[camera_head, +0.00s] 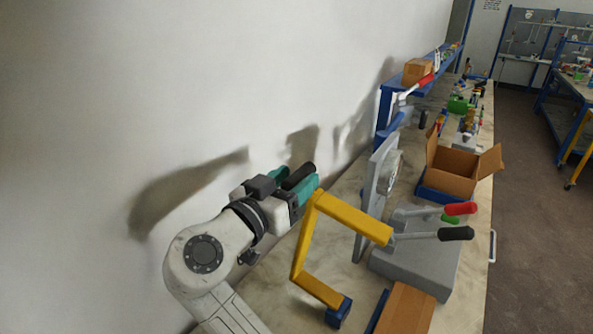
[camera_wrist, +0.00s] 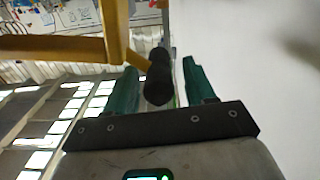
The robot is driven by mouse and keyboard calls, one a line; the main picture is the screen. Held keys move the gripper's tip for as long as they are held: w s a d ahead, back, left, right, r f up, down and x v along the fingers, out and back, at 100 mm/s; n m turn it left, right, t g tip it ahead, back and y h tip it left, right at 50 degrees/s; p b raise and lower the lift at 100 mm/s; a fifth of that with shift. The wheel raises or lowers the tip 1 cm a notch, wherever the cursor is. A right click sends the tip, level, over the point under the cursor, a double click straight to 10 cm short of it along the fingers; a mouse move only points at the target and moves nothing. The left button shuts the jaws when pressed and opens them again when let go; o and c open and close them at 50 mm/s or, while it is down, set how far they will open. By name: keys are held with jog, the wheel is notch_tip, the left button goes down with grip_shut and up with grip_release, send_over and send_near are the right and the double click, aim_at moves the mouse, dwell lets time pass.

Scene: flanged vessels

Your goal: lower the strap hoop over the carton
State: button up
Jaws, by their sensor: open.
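The yellow strap hoop (camera_head: 303,250) stands at the middle of the head view, raised, its top bar running right and its lower leg ending at a blue foot (camera_head: 338,312). A black grip (camera_head: 298,177) sits at its upper left corner; it also shows in the wrist view (camera_wrist: 159,78). My gripper (camera_head: 308,180) has teal fingers standing apart on either side of this grip; whether they touch it I cannot tell. In the wrist view my gripper (camera_wrist: 160,88) is open. A closed brown carton (camera_head: 407,310) lies at the bottom, partly cut off by the frame.
A grey block (camera_head: 420,262) with red-tipped (camera_head: 460,208) and black-tipped (camera_head: 456,233) levers stands right of the hoop. An open cardboard box (camera_head: 450,170) is beyond it. A white wall (camera_head: 150,90) runs close on the left; the bench continues to the back.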

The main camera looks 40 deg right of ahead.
jog(key=shift+w+d, duration=0.1)
jog(key=shift+d, duration=0.6)
jog(key=shift+c, duration=0.4)
grip_shut()
